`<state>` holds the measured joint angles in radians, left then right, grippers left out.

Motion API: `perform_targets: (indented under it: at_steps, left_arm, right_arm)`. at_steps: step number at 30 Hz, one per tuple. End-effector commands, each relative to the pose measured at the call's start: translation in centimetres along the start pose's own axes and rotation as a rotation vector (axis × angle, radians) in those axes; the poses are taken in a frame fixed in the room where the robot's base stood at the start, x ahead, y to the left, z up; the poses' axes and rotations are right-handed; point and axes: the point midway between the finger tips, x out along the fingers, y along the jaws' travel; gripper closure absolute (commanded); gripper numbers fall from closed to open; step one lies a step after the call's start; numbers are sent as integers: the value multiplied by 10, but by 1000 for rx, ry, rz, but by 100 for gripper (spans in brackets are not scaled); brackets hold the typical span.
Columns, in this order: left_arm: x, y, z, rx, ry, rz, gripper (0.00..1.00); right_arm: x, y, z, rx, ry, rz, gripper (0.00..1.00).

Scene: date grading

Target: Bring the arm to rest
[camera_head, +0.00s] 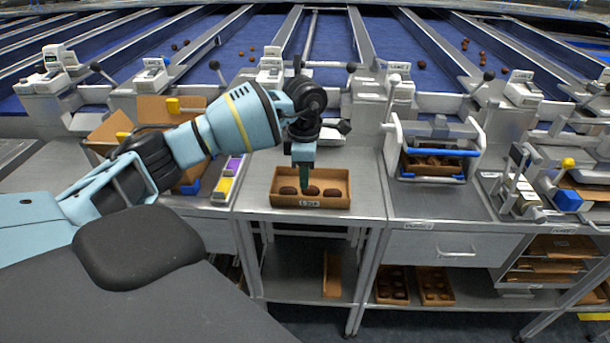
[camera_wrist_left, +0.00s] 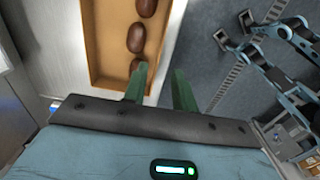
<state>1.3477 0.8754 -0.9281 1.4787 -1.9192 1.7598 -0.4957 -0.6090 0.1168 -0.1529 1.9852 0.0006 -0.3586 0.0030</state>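My left gripper (camera_head: 304,180) points down over a small cardboard tray (camera_head: 311,203) on the grey bench. Its green fingers stand apart in the left wrist view (camera_wrist_left: 160,82), with nothing seen between them. Three brown dates lie in a row in the tray, such as the left one (camera_head: 288,190).
A white frame with a blue bar (camera_head: 433,178) stands on the bench to the right. A yellow and purple item (camera_head: 229,178) and cardboard boxes (camera_head: 165,108) are to the left. Blue sorting lanes (camera_head: 330,40) run behind. Filled trays (camera_head: 435,285) sit on the lower shelf.

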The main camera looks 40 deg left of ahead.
Motion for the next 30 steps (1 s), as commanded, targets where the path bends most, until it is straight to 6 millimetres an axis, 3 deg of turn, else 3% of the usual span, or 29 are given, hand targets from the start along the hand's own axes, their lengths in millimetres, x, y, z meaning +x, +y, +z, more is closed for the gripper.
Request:
perform_targets:
  at_steps: [10,14,17,22,27,30]
  left_arm:
    - [1,-1,1,1,-2,-2,72]
    - [14,-14,15,15,-51,-42,72]
    - [36,-44,42,31,-152,-127,72]
    - [73,-125,105,-3,-425,-379,72]
    - [80,-202,154,-152,-697,-672,72]
    - [75,-236,173,-292,-838,-848,72]
  right_arm:
    - [0,0,0,-2,1,0,48]
    - [0,1,-2,-2,3,0,48]
    - [-1,1,-3,-2,6,1,48]
    - [-1,0,-8,-1,14,2,48]
    - [-2,0,-12,2,21,3,48]
    - [-2,0,-14,2,24,3,48]
